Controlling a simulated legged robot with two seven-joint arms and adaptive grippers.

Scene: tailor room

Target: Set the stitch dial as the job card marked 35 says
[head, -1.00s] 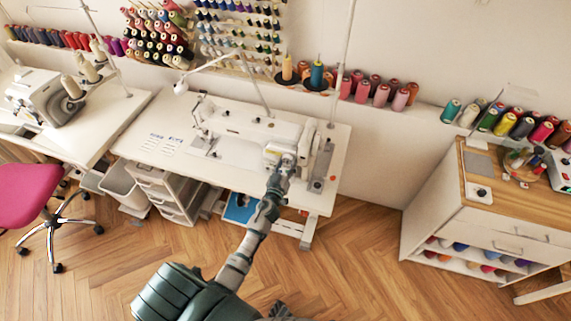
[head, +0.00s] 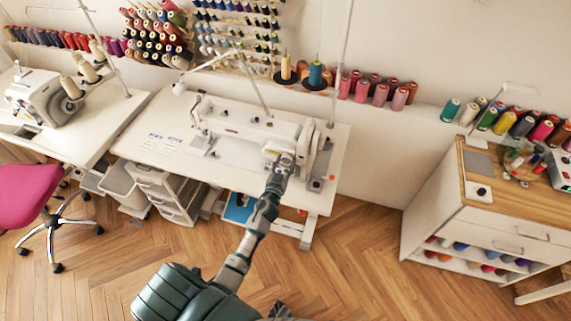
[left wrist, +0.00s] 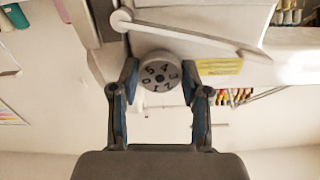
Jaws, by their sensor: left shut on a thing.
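The stitch dial (left wrist: 160,76) is a grey round knob with dark digits on the sewing machine. In the left wrist view the digits 5, 4, 2, 1 and 0 look readable. My left gripper (left wrist: 161,88) has a blue-padded finger on each side of the dial and is shut on it. In the head view the left gripper (head: 282,163) reaches the right end of the white sewing machine (head: 245,124) and hides the dial. Job cards (head: 162,142) lie at the left of the table; their print is too small to read. My right gripper is not in view.
The white sewing table (head: 225,172) has a drawer unit (head: 168,197) below it. A pale lever (left wrist: 185,33) runs just above the dial. A cabinet (head: 455,220) stands at right, with open wooden floor (head: 350,250) between.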

